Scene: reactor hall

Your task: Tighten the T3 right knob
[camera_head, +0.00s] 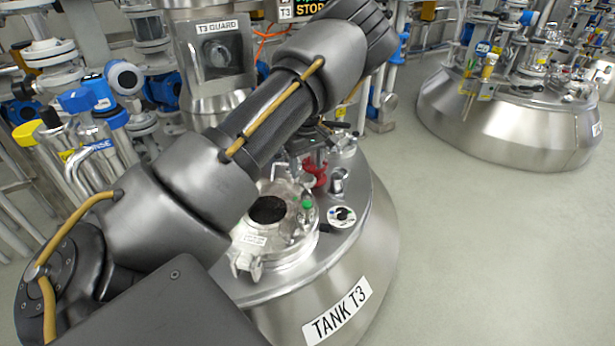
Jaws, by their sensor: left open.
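Tank T3 (337,312) is a shiny steel vessel in the middle, with its name on a white label. On its top is a round port (268,210) with a dark opening and a bright steel rim. A small green-topped part (307,204) stands at the port's right edge. A red knob-like part (316,174) shows behind the port; I cannot tell whether it is the T3 right knob. My left arm crosses over the tank from the lower left. My left gripper (309,156) is small and partly hidden below the arm, open, close above the red part; contact is unclear. My right gripper is out of view.
A round black-and-white dial (342,216) and a short steel fitting (339,182) sit on the tank top. The T3 guard column (217,58) rises behind. Pipes and blue valves (98,90) crowd the left. Another tank (510,115) stands far right; the floor between is clear.

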